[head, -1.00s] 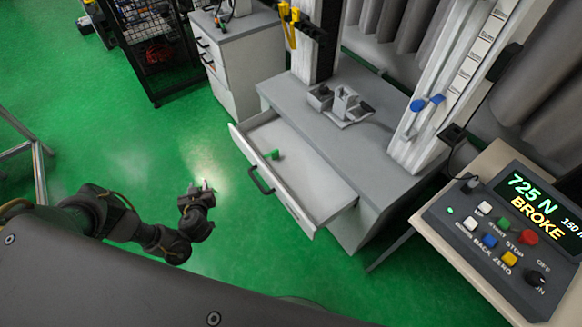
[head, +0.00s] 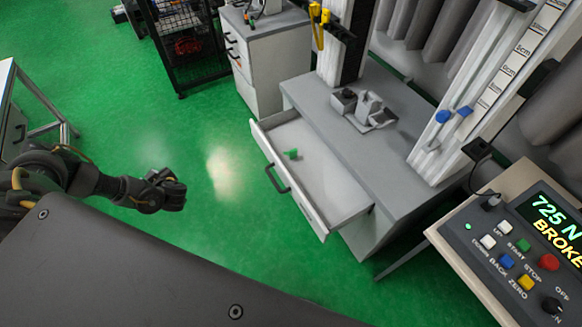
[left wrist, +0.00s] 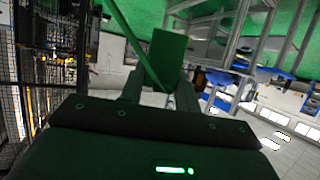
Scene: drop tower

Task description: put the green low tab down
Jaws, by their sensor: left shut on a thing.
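My left gripper (head: 178,194) is out over the green floor at the left, away from the drawer. In the left wrist view my left gripper (left wrist: 155,92) is shut on a green tab (left wrist: 166,55), a flat plate with a thin strip slanting up to the left. I take it for the green low tab. The head view is too small to show the tab in the jaws. My right gripper is not in view.
The open drawer (head: 333,190) sticks out from the grey bench (head: 330,105), which carries a grey fixture (head: 372,110). A control box (head: 520,245) reads "725 N BROKE". A drawer cabinet (head: 270,60) and a wire cage (head: 180,40) stand behind. Floor between is clear.

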